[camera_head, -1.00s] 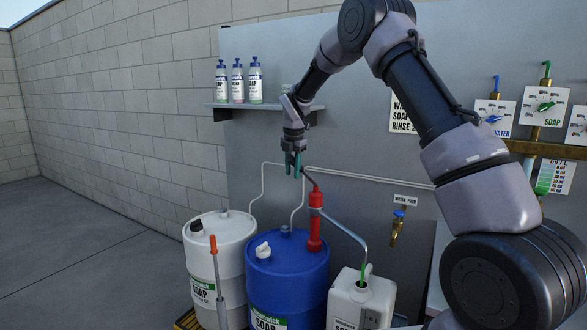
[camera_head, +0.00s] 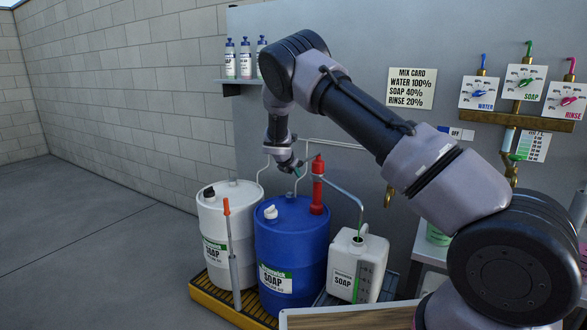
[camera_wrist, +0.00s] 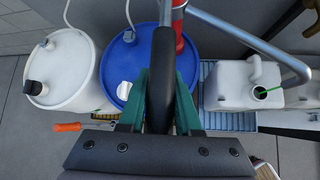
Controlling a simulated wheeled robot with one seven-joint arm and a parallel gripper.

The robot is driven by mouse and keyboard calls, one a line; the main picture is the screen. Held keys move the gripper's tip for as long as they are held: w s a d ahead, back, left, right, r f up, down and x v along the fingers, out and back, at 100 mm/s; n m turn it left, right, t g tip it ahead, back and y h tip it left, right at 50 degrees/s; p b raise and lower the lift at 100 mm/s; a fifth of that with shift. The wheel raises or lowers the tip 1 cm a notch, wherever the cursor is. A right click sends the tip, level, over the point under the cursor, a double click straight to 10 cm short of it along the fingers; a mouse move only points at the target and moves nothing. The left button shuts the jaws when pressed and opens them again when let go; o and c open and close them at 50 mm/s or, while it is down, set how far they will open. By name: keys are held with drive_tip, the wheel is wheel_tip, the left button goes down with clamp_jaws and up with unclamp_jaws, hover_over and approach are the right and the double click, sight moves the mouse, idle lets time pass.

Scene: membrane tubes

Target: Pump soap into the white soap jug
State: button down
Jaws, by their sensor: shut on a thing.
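The white soap jug (camera_head: 345,252) stands right of the blue soap drum (camera_head: 300,235), its mouth open. My gripper (camera_head: 297,171) is just left of the pump's top. In the wrist view my gripper (camera_wrist: 160,100) has its green fingers shut on the black pump handle (camera_wrist: 162,75). The soap level is unclear.
A white soap drum (camera_head: 240,215) stands left of the blue one, with an orange-handled tool (camera_head: 228,230) before it. A yellow pallet (camera_head: 215,295) lies beneath. Several bottles (camera_head: 245,60) sit on a wall shelf. Dials (camera_head: 520,85) hang at right. The floor at left is clear.

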drive_tip(key=shift+f, duration=0.2)
drive_tip(key=c, duration=0.6)
unclamp_jaws()
drive_tip(key=v, duration=1)
drive_tip(key=shift+s+r, duration=0.25)
drive_tip(key=shift+s, duration=0.05)
drive_tip(key=shift+a, duration=0.15)
